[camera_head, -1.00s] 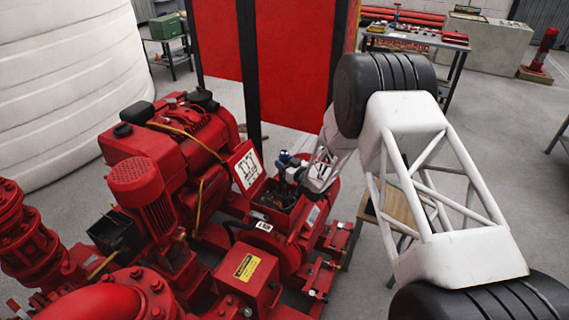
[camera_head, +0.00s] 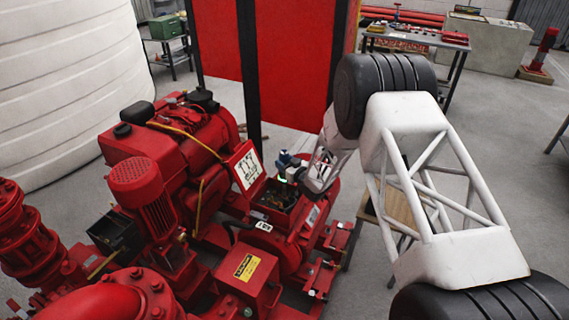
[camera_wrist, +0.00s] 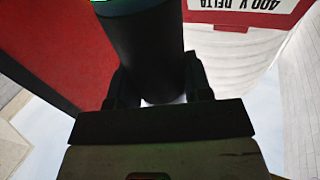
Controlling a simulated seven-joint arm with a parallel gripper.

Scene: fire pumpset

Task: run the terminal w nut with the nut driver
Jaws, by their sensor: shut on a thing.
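My gripper (camera_head: 294,172) is over the far right part of the open red terminal box (camera_head: 279,222). In the wrist view my gripper (camera_wrist: 158,88) is shut on the dark cylindrical body of the nut driver (camera_wrist: 148,45), one finger on each side. A green glow also shows at the top edge of the wrist view. The terminal w nut and the driver's tip cannot be made out in either view.
The raised box lid with a white diagram (camera_head: 247,168) stands at the box's left. A red motor (camera_head: 142,185) and engine (camera_head: 190,125) are further left. A red panel (camera_head: 288,60) rises behind. A workbench (camera_head: 420,38) with parts is at the back right.

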